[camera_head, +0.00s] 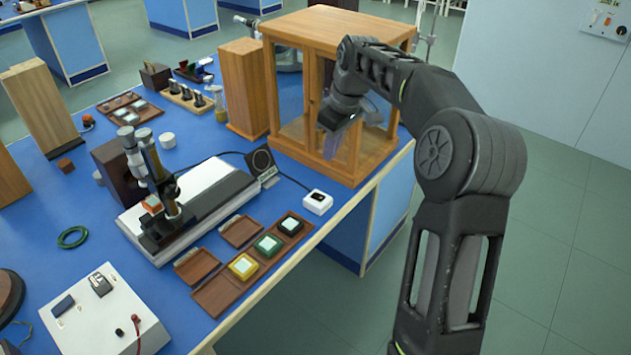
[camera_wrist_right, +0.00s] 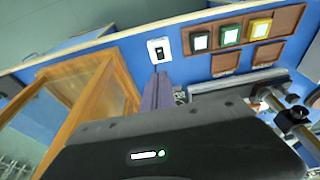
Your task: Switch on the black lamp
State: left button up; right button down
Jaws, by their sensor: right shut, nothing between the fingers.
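A small white switch box (camera_head: 318,202) with a black rocker stands near the bench's right edge; it also shows at the top of the right wrist view (camera_wrist_right: 158,49). A dark cable runs from it toward the instrument. A black round-headed device (camera_head: 262,159) stands behind and left of the box; I cannot tell whether it is the black lamp. My right gripper (camera_head: 331,147) is shut and empty, in front of the glazed wooden case and above the bench. In the wrist view its fingers (camera_wrist_right: 158,80) point toward the switch box, apparently apart from it. My left gripper is out of view.
The glazed wooden case (camera_head: 320,27) stands close beside my right gripper. A microscope-like instrument (camera_head: 155,180) on a white base and brown trays with coloured blocks (camera_head: 268,245) lie to the left. Open floor lies right of the bench.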

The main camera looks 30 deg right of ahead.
aim_at(321, 198)
jog(key=shift+s, duration=0.1)
jog(key=x, duration=0.4)
jog(key=p+x, duration=0.1)
jog(key=x, duration=0.4)
jog(key=s+x, duration=0.1)
jog(key=x, duration=0.3)
jog(key=shift+d+f+p, duration=0.15)
jog(key=shift+f+p, duration=0.25)
jog(key=shift+f, duration=0.25)
jog(key=shift+s+f+b, duration=0.15)
jog(key=shift+f+b, duration=0.25)
jog(key=shift+b, duration=0.15)
jog(key=shift+r, duration=0.2)
